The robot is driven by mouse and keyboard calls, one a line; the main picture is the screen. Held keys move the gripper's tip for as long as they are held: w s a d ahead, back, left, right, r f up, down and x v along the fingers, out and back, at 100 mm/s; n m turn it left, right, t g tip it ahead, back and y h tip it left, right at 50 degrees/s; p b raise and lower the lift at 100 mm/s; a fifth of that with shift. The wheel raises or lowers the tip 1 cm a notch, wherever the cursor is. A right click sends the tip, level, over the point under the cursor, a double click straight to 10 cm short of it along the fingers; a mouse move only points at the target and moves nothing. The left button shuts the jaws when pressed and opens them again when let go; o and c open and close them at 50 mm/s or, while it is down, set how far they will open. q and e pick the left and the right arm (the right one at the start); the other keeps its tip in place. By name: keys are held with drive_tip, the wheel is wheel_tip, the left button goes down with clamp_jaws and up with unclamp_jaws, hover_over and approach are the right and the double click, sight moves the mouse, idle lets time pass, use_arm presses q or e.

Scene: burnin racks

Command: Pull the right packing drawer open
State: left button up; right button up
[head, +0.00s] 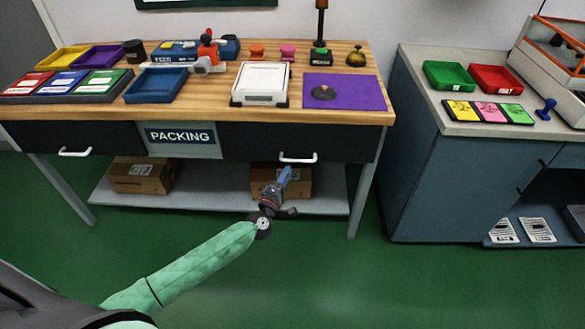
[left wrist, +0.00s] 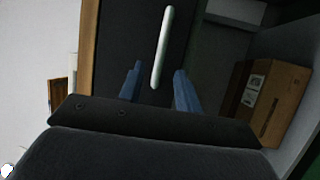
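The right packing drawer (head: 250,143) is a dark front under the wooden packing table, right of the PACKING sign, and looks shut. Its white bar handle (head: 298,158) is also in the left wrist view (left wrist: 162,48). My left gripper (head: 286,174) is just below and in front of the handle in the head view. In the left wrist view its two blue fingers (left wrist: 157,88) are apart, with the lower end of the handle showing between them. I cannot tell whether they touch it. My right gripper is not in view.
The left drawer's handle (head: 75,152) is at the far left. Cardboard boxes (head: 140,176) stand on the shelf (head: 215,196) below. Table legs (head: 362,200) flank it. A grey cabinet (head: 440,185) stands to the right. The green floor in front is clear.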

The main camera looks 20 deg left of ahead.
sight(295, 161)
use_arm(q)
drive_tip(key=shift+x, duration=3.65)
clamp_jaws()
